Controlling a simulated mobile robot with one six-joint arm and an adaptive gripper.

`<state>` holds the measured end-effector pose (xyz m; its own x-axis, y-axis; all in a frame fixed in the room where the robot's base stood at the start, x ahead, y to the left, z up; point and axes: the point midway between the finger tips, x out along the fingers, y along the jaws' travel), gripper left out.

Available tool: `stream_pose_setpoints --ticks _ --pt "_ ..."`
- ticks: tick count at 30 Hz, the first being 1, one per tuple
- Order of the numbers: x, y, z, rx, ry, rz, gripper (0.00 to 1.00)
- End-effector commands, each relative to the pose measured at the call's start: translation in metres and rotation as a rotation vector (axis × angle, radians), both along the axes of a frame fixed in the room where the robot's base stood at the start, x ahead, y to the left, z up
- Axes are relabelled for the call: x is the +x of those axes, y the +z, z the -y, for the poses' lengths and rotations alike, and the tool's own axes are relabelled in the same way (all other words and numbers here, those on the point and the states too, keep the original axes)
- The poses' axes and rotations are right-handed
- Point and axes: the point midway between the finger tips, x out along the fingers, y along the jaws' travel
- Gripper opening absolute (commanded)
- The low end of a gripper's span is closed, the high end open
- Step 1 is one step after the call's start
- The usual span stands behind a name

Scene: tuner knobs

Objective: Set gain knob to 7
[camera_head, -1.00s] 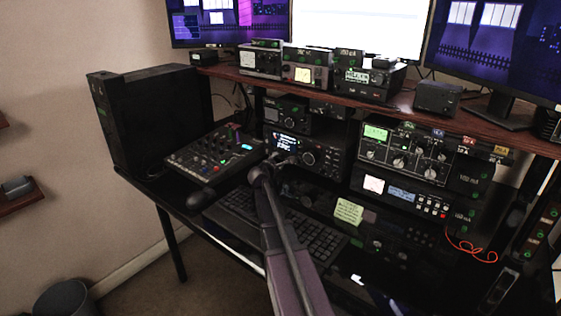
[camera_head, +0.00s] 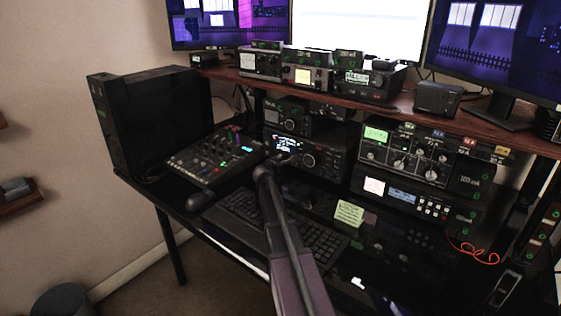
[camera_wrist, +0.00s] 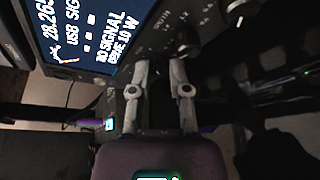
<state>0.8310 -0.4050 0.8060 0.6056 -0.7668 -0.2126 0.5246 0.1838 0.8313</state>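My gripper (camera_wrist: 159,66) is in the wrist view with its two grey fingers apart, pointing at the dark front panel of a radio. No knob can be made out between the fingertips, and I cannot tell if they touch the panel. A small dark knob (camera_wrist: 188,43) is just right of the fingertips, and a larger knob (camera_wrist: 236,10) is beyond it. The radio's lit screen (camera_wrist: 82,35) is at upper left, its text turned sideways. In the head view the radio (camera_head: 325,163) is behind my arm's end. I cannot read which knob is gain.
A mixer (camera_head: 215,155) stands left of the radio. A keyboard (camera_head: 290,225) and a yellow note (camera_head: 349,213) lie below and in front. Stacked equipment (camera_head: 408,150) stands to the right, under a wooden shelf (camera_head: 390,103) carrying more devices.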

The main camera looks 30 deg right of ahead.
Motion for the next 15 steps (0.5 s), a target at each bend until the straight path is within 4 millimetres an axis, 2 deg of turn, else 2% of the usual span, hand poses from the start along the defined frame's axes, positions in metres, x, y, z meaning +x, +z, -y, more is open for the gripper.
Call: stream_pose_setpoints --ticks 8,15 --pt "-0.0001 -0.0007 0.0007 0.004 -0.001 0.014 0.0" --pt "-0.0008 -0.0027 0.0013 0.035 -0.002 0.106 0.0"
